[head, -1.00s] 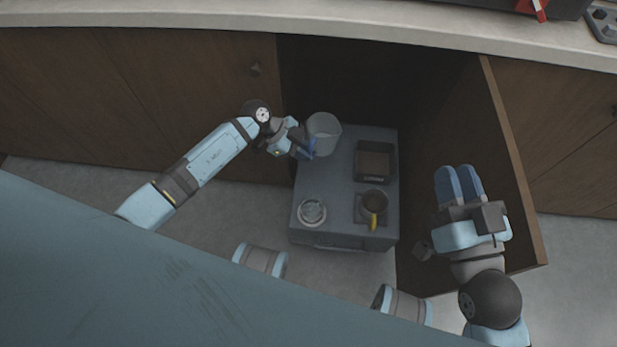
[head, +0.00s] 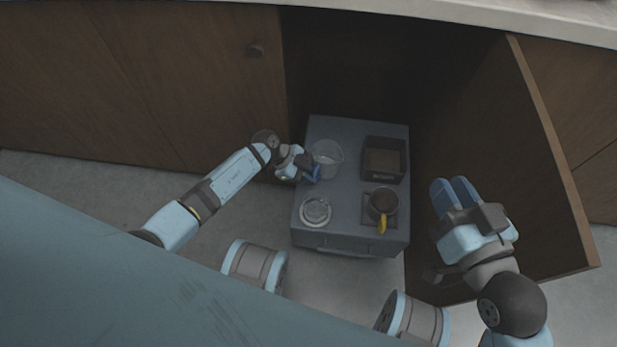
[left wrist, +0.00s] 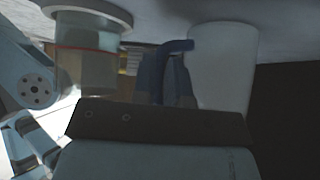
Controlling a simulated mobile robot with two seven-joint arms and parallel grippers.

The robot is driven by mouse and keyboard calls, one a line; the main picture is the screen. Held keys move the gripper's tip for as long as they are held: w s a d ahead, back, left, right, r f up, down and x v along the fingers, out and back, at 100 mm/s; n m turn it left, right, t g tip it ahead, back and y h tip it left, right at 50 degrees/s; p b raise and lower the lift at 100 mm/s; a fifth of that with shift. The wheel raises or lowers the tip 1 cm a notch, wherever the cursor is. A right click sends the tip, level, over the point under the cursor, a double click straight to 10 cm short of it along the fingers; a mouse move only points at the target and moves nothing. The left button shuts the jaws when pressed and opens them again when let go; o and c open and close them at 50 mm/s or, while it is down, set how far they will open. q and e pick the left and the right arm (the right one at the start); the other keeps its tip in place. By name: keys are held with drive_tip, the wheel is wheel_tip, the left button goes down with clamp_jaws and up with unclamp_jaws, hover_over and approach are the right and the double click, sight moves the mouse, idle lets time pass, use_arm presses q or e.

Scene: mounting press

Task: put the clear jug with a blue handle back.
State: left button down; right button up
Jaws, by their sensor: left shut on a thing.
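The clear jug (head: 328,155) is at the back left of the grey pull-out unit in the open cabinet, in the head view. It looks upright; whether its base touches the top I cannot tell. My left gripper (head: 312,173) is shut on its blue handle, at the jug's left front side. In the left wrist view the pale jug (left wrist: 222,65) and blue handle (left wrist: 178,46) show beyond the fingers. My right gripper (head: 456,192) is away to the right, beside the open door, its blue fingers side by side and nothing visible between them.
On the grey unit (head: 350,240) stand a dark open box (head: 385,160), a dark cup with a yellow handle (head: 383,203) on a square pad, and a round glass item (head: 315,211). The open wooden door (head: 540,160) bounds the right side.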

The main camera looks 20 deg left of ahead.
drive_tip(key=shift+r, duration=0.1)
use_arm(q)
drive_tip(key=c, duration=1.1)
unclamp_jaws()
drive_tip(key=shift+c, duration=0.2)
